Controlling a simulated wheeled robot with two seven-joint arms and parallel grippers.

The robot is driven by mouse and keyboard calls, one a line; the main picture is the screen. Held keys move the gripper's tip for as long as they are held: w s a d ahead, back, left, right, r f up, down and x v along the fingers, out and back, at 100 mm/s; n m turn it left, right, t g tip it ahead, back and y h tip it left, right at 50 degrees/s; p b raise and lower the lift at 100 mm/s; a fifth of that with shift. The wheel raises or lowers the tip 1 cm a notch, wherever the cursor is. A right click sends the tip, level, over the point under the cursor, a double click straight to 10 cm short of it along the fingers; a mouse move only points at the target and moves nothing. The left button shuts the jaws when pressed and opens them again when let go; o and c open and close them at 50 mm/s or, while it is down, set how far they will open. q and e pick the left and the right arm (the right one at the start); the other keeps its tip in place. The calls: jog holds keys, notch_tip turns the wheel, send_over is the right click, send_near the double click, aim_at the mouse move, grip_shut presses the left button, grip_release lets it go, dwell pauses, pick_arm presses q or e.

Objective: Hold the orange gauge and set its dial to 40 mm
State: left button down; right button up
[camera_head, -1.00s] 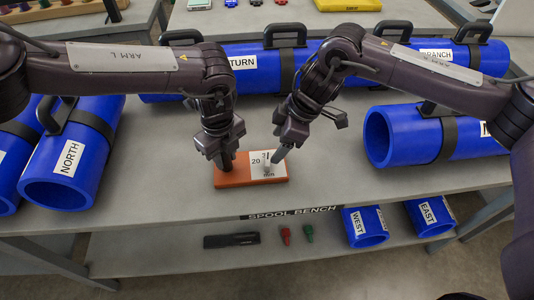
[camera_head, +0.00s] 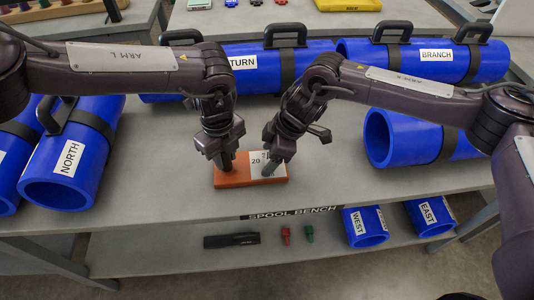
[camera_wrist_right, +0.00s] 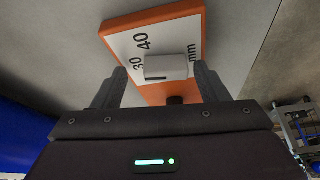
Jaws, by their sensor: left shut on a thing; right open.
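The orange gauge (camera_head: 234,182) lies on the spool bench, with a white scale plate (camera_head: 256,159) on its right part. My left gripper (camera_head: 225,164) is shut on the gauge at its left part. My right gripper (camera_head: 268,170) is over the scale plate and partly hides it. In the right wrist view the plate (camera_wrist_right: 124,50) shows 30, 40 and mm. A grey block-shaped dial (camera_wrist_right: 167,67) with a dark line sits between the open fingers of the right gripper (camera_wrist_right: 161,80), with gaps at both sides. I cannot tell which number the line meets.
Blue pipe spools surround the gauge: NORTH (camera_head: 70,160) at left, TURN (camera_head: 260,60) behind, BRANCH (camera_head: 425,60) at back right, another (camera_head: 395,140) at right. The bench front (camera_head: 330,195) is clear. The lower shelf holds WEST (camera_head: 365,226), EAST (camera_head: 430,212) and small items.

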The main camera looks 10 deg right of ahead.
jog(key=c, duration=1.2)
pick_arm(q)
jog(key=shift+s, duration=0.1)
pick_arm(e)
jog(key=shift+d+m+t+h, duration=0.1)
jog(key=shift+m+t+h, duration=0.3)
jog(key=shift+m, duration=1.1)
pick_arm(q)
jog(key=shift+f, duration=0.1)
pick_arm(e)
jog(key=shift+s+f+m+t, duration=0.1)
jog(key=shift+m+t, duration=0.3)
jog(key=shift+m, duration=1.1)
jog(key=shift+m+t+h, duration=0.5)
jog(key=shift+m+t, duration=0.2)
jog(key=shift+m, duration=0.8)
jog(key=shift+s, duration=0.1)
